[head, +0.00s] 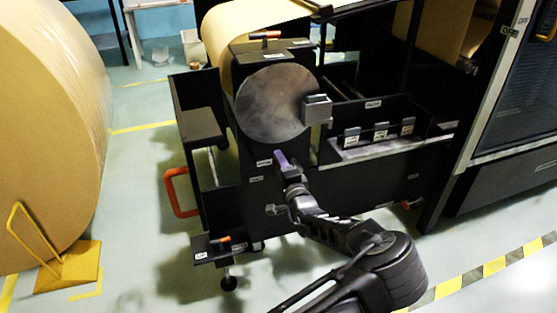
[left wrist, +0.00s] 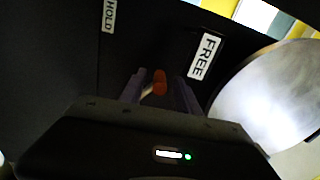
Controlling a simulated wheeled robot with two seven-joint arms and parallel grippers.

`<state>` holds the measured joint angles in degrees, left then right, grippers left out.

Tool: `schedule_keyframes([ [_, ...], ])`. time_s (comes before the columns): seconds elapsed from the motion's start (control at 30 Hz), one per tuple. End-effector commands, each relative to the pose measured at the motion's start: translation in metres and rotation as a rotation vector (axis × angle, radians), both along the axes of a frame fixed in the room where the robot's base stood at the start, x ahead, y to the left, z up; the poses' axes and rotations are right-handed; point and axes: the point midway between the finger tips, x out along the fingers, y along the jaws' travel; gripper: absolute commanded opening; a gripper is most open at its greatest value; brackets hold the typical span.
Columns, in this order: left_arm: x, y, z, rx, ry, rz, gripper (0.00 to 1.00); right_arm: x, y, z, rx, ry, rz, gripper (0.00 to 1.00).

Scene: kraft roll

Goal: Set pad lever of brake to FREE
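The brake's pad lever shows in the left wrist view as an orange knob (left wrist: 159,81) on a pale stem. A white FREE label (left wrist: 204,56) is to its right and a HOLD label (left wrist: 108,15) is at upper left. The knob appears between the two fingers of my left gripper (left wrist: 159,92), which are apart with dark gaps on both sides. I cannot tell whether they touch it. In the head view my left gripper (head: 282,160) is at the dark panel below the round metal disc (head: 268,105) and hides the lever. My right gripper is not in view.
A grey block (head: 317,110) sits at the disc's right edge. An orange-tipped lever (head: 265,35) is on top of the machine, another (head: 222,240) low at the front. An orange loop handle (head: 175,192) sticks out left. A large kraft roll (head: 50,130) stands at far left.

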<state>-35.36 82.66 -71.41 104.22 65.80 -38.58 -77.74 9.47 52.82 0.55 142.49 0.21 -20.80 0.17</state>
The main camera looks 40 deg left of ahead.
Motion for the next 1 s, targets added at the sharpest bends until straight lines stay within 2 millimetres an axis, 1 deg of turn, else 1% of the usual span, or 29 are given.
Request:
schedule_keyframes([
  [0.1,-0.011,-0.018,0.002,0.0,0.001,-0.004,0.39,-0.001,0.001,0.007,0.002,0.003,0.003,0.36],
  [0.23,-0.023,-0.036,0.003,0.001,0.001,-0.004,0.39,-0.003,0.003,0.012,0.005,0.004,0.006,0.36],
  [0.4,-0.032,-0.049,0.002,0.001,-0.001,-0.003,0.39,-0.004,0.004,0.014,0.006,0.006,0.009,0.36],
  [1.0,-0.034,-0.05,-0.001,-0.002,0.001,-0.002,0.39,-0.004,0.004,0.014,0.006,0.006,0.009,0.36],
])
